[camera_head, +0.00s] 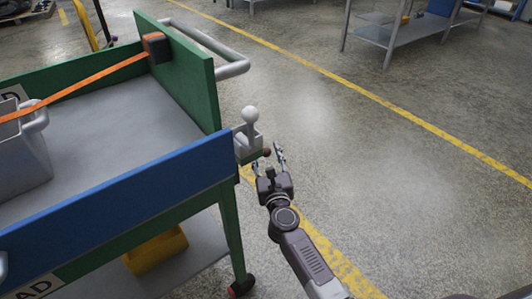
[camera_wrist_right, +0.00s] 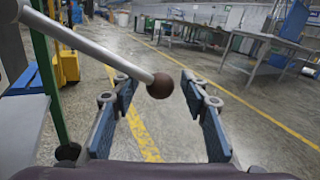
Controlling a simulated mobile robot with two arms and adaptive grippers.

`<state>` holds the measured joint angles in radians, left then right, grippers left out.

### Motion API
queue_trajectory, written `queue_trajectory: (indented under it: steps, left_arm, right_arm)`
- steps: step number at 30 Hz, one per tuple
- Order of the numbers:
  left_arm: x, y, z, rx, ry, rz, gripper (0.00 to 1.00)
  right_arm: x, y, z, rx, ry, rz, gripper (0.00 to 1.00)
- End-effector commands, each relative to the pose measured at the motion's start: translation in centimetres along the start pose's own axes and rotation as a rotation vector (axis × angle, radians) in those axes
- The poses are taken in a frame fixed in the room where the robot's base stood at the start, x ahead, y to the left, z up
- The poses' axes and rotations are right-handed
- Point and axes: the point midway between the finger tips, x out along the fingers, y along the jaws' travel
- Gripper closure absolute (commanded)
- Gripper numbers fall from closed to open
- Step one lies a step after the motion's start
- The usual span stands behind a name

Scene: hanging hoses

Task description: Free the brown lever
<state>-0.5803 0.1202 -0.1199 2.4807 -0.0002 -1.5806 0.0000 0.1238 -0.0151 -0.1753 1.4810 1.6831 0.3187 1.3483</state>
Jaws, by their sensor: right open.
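The brown lever is a grey rod (camera_wrist_right: 95,45) ending in a round brown knob (camera_wrist_right: 161,86). In the wrist view the rod comes in from the upper left, and the knob shows between my open right fingers (camera_wrist_right: 160,105), apart from both. In the head view the small brown knob (camera_head: 267,152) shows at my right gripper's (camera_head: 268,160) fingertips, beside a grey bracket (camera_head: 246,141) with a grey ball-topped post (camera_head: 250,116) on the cart's end. My right gripper is open and empty. Most of the rod is hidden in the head view. My left gripper is out of view.
The cart has a grey deck (camera_head: 120,120), a blue side board (camera_head: 125,195), green end (camera_head: 190,75) and grey handle (camera_head: 215,45). An orange strap (camera_head: 85,82) runs from a dark block (camera_head: 156,46) to a grey bin (camera_head: 22,150). Open floor (camera_head: 400,190) lies right.

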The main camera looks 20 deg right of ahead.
Motion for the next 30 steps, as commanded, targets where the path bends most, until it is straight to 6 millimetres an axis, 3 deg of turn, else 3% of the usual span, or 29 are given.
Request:
queue_trajectory:
  steps: [8,20,30]
  left_arm:
    - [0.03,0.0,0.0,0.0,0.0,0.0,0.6]
    - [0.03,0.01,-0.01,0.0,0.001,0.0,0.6]
    - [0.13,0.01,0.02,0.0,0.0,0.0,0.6]
  right_arm:
    - [0.21,-0.01,0.02,-0.001,0.0,0.0,0.59]
    - [0.21,-0.09,0.05,-0.001,-0.001,-0.002,1.0]
    - [0.29,-0.2,0.28,-0.005,-0.007,-0.003,1.0]
